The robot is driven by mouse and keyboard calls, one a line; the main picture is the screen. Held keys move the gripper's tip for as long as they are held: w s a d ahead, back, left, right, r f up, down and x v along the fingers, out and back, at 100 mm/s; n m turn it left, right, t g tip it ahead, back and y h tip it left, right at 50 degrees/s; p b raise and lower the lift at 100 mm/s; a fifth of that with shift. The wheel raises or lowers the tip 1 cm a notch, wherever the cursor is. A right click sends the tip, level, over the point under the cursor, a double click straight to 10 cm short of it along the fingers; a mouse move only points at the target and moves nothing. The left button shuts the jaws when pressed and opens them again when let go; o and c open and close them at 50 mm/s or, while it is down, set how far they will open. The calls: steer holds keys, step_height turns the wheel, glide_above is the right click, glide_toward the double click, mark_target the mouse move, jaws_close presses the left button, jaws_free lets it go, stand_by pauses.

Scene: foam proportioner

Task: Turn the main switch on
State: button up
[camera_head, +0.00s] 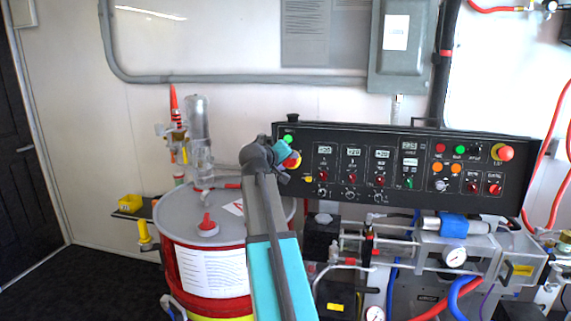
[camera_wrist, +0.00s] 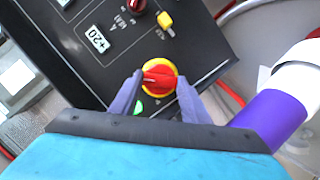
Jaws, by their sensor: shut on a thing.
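The main switch is a red rotary knob on a yellow round plate, seen in the wrist view (camera_wrist: 159,77). In the head view the main switch (camera_head: 293,161) shows at the left end of the black control panel (camera_head: 400,208), partly hidden by my gripper. My gripper (camera_wrist: 160,80) has one finger on each side of the red knob and is shut on it. In the head view my gripper (camera_head: 289,157) is at the panel's left end. The knob's handle lies roughly across the wrist picture, between the fingers.
A green light (camera_wrist: 138,108) sits close to the left finger. A yellow knob (camera_wrist: 165,20) and a display (camera_wrist: 96,39) are nearby on the panel. A red emergency button (camera_head: 505,153) is at the panel's right. A red drum (camera_head: 187,262) stands below left. Pumps and hoses fill the space below.

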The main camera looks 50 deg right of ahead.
steer(key=shift+s+d+r, duration=0.1)
steer(key=shift+s+d, duration=0.05)
steer(key=shift+d, duration=0.05)
steer(key=o, duration=1)
steer(key=shift+d, duration=0.1)
steer(key=shift+o, duration=0.2)
steer(key=shift+a, duration=0.55)
steer(key=b+v, duration=0.1)
steer(key=v, duration=1.2)
steer(key=shift+b, duration=0.35)
steer(key=shift+s, duration=0.15)
